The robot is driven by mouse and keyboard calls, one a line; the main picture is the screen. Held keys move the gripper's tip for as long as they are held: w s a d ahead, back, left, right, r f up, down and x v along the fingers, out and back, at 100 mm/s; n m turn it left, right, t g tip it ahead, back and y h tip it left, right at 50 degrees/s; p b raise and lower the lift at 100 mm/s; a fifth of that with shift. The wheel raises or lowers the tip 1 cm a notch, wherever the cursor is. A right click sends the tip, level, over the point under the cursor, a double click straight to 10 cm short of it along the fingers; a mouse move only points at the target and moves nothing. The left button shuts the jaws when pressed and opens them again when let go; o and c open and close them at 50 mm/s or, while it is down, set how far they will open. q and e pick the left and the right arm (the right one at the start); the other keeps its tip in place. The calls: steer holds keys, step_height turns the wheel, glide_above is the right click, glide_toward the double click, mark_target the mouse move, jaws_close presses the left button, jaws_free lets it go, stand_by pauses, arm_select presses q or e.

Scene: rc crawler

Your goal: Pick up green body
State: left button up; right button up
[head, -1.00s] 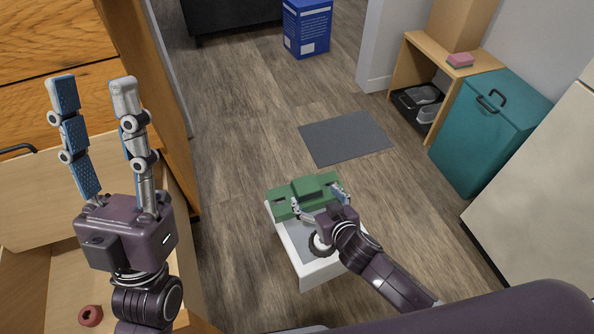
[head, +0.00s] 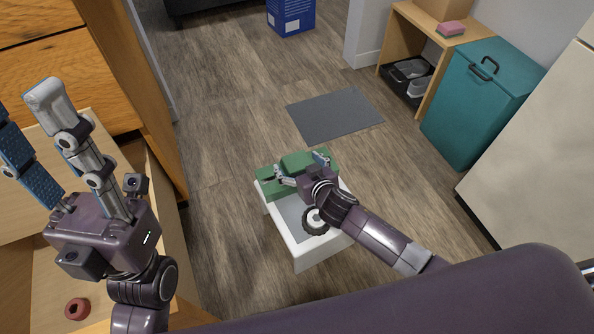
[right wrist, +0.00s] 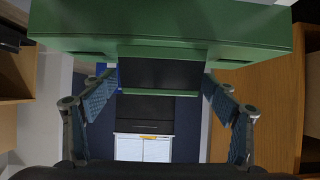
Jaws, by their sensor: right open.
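The green body (head: 294,161) is a long blocky piece lying across the far end of a small white stand (head: 308,252). My right gripper (head: 298,170) is open at its near side, with one fingertip towards each end of its middle part. In the right wrist view the green body (right wrist: 160,32) spans the top, with a dark recess between my open right fingers (right wrist: 160,82). I cannot tell whether the fingers touch it. My left gripper (head: 24,108) is raised at the left, its fingers wide apart and empty.
A black wheel (head: 315,221) is on the stand near my right wrist. A red ring-shaped part (head: 77,308) lies in the wooden drawer at left. A grey mat (head: 335,115), teal bin (head: 478,100) and blue box (head: 291,14) stand around open floor.

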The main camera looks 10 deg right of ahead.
steer(key=shift+w, duration=0.15)
steer(key=c, duration=1.3)
steer(key=shift+r, duration=0.1)
